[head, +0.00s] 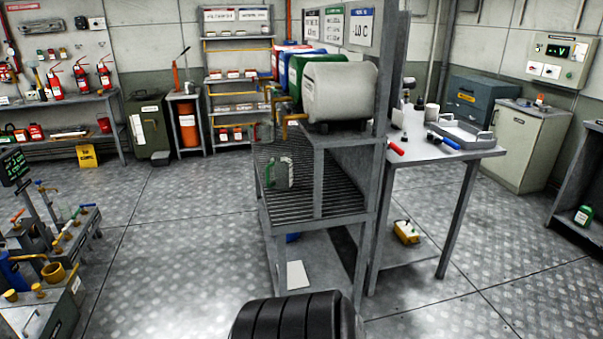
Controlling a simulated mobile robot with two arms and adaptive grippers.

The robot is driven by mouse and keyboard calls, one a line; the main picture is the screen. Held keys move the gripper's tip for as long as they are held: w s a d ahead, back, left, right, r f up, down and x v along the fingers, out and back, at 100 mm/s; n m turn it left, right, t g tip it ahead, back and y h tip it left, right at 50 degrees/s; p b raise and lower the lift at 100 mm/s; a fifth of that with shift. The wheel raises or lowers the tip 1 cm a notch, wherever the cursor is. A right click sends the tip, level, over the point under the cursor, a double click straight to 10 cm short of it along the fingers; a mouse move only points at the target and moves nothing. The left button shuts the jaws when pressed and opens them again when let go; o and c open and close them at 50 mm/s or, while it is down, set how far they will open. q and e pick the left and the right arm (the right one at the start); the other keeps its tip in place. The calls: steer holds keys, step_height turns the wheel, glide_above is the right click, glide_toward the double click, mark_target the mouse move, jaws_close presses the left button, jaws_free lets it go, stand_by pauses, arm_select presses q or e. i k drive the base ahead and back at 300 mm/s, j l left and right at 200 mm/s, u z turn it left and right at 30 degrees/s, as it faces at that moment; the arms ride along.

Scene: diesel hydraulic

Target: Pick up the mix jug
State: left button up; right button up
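A jug with a pale, see-through body and a green handle (280,172) stands on the slatted shelf (320,207) of the grey metal rack. It appears to be the mix jug, though no label on it can be read. It looks upright, below the row of drums and their taps. Neither of my grippers shows in the head view, so nothing of mine is seen near the jug.
A white drum (338,90) lies on the rack's upper level, with green and blue ones behind. A grey post (389,130) rises at the rack's right. A workbench (455,152) stands beyond it. A bench with taps (45,262) is at left. Floor left of the rack is clear.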

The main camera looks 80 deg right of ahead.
mark_target(281, 165)
steer(key=z, duration=2.6)
steer(key=i+j+z, duration=0.15)
steer(key=i, duration=0.3)
steer(key=i+j+z, duration=0.15)
steer(key=i, duration=0.3)
steer(key=i+j+z, duration=0.15)
steer(key=i, duration=0.3)
